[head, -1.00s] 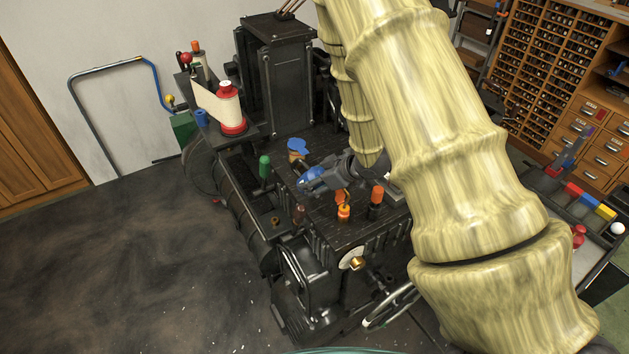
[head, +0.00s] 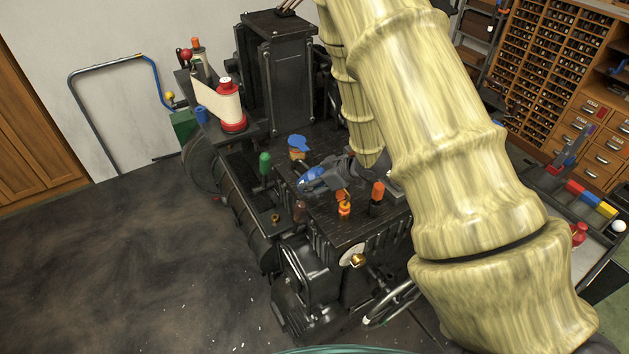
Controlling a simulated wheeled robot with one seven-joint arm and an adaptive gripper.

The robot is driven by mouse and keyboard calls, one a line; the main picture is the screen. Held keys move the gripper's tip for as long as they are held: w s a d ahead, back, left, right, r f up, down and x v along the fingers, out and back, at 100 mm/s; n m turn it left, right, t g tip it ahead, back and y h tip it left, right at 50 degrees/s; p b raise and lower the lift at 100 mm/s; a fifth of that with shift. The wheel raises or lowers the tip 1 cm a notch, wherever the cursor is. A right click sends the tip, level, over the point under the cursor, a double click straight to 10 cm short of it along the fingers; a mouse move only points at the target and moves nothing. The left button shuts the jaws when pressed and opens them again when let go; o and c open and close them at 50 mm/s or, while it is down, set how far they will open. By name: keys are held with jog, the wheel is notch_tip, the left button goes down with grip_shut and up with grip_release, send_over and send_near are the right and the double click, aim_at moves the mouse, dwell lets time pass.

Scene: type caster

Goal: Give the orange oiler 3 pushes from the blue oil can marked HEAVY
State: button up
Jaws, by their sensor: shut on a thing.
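My gripper (head: 326,174) is over the top of the black machine, shut on a blue object (head: 312,179) that I take for the blue oil can. Its jaws hide part of it, and no HEAVY marking can be read. A small orange fitting (head: 344,211), likely the orange oiler, stands on the machine's front edge, just below and right of the gripper. An orange-red piece sits at its top; whether the can touches it cannot be told. A dark post with an orange cap (head: 377,190) stands to its right.
A blue-topped tan item (head: 298,145) stands behind the gripper. A green-handled lever (head: 265,165) is to the left. A red and cream spool (head: 231,108) is at the machine's back left. A bench with coloured blocks (head: 590,198) is at right. The floor at left is clear.

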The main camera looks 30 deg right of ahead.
aim_at(315, 172)
jog(key=shift+r, duration=0.1)
jog(key=shift+r+p, duration=0.95)
jog(key=shift+r, duration=0.05)
jog(key=shift+r+p, duration=2)
jog(key=shift+r, duration=0.5)
